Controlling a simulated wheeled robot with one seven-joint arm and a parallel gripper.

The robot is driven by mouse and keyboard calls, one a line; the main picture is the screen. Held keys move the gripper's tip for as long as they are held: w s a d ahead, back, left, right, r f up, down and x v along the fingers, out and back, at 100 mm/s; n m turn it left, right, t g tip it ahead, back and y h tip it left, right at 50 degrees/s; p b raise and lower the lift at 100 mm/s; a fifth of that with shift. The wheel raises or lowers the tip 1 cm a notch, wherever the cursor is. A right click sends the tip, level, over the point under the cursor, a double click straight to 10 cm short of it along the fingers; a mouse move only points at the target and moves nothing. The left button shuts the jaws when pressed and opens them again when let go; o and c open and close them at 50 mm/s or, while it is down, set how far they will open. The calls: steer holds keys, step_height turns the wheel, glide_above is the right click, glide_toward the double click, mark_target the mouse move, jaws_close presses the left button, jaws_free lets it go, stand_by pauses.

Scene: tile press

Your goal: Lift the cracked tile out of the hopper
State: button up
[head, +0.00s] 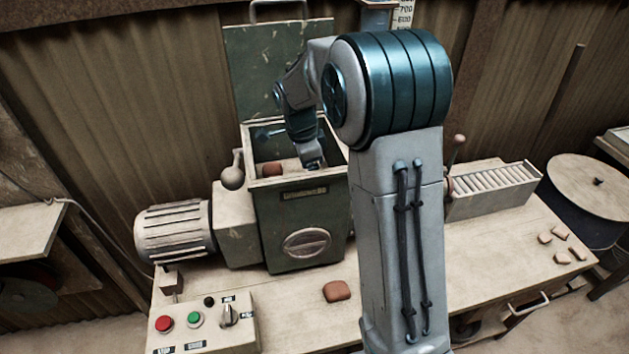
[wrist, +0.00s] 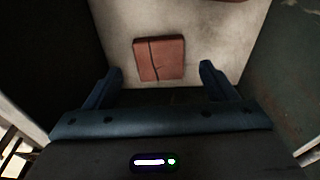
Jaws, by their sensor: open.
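The hopper (head: 301,225) is a dark green box with a pale rim, its lid (head: 277,65) standing open behind it. My gripper (head: 313,165) reaches down into its mouth. In the wrist view, the cracked tile (wrist: 161,60) is a reddish-brown square with a dark crack line, lying flat on the pale hopper floor. My gripper (wrist: 160,80) is open and empty, its blue fingers apart and short of the tile, which lies beyond the gap between them. A reddish tile (head: 271,169) shows inside the hopper in the head view; I cannot tell whether it is the cracked one.
The hopper's dark walls stand close on both sides of my gripper. A motor (head: 173,231) and a button box (head: 203,322) are at left. A loose tile (head: 337,291) lies on the bench in front. A slatted rack (head: 493,190) and several small pieces (head: 561,233) are at right.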

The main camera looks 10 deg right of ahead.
steer(key=shift+d+f, duration=0.2)
steer(key=shift+f, duration=1.15)
steer(key=c, duration=1.1)
steer(key=shift+r, duration=0.1)
